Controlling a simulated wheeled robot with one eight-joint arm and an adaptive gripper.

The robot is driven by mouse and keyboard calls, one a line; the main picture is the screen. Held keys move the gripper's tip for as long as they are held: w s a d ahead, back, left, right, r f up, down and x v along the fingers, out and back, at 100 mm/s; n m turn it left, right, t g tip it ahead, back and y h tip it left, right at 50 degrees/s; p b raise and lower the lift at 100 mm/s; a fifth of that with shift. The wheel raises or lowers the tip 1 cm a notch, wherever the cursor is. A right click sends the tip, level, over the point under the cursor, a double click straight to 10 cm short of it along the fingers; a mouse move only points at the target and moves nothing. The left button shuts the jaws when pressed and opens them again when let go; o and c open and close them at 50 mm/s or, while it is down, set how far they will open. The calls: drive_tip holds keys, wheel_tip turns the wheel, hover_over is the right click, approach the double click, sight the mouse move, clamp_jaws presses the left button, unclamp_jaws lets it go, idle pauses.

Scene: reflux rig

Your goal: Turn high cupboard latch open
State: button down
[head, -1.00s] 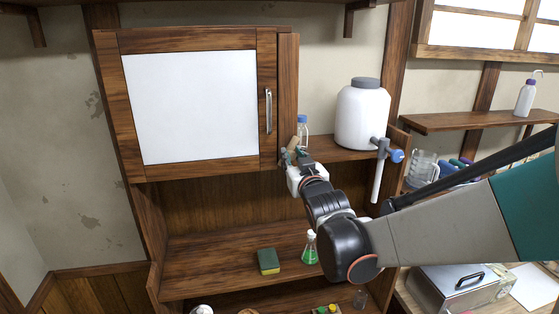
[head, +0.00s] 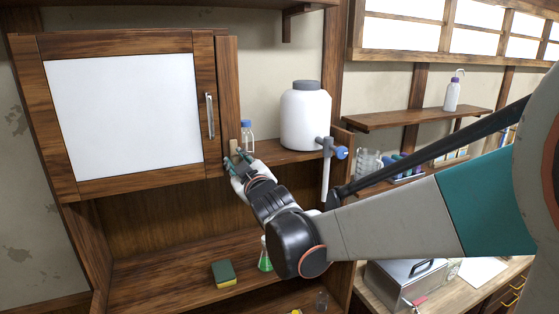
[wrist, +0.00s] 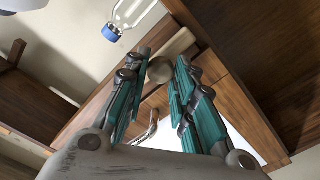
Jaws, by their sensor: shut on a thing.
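The high cupboard (head: 50,125) has a closed wooden door with a white panel (head: 125,110) and an upright metal handle (head: 210,116). The small pale-wood latch (head: 234,147) sits at the lower right of the door, by the upright post. My gripper (head: 237,160) is at the latch, its fingers shut on it. In the wrist view the teal fingers (wrist: 160,72) stand on both sides of the latch (wrist: 177,45), with a round knob (wrist: 157,76) between them. The fingers hide part of the latch, so its exact angle is hard to tell.
A blue-capped bottle (head: 247,135) stands close beside my gripper. A large white jug (head: 305,118) with a tap (head: 335,152) is further right on the shelf. A sponge (head: 223,273) and a green flask (head: 265,256) stand below.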

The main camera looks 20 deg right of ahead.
drive_tip(key=shift+s+r, duration=0.1)
drive_tip(key=c, duration=1.4)
unclamp_jaws()
drive_tip(key=shift+o, duration=0.2)
drive_tip(key=shift+s, duration=0.1)
drive_tip(key=s, duration=1.1)
drive_tip(key=shift+s, duration=0.35)
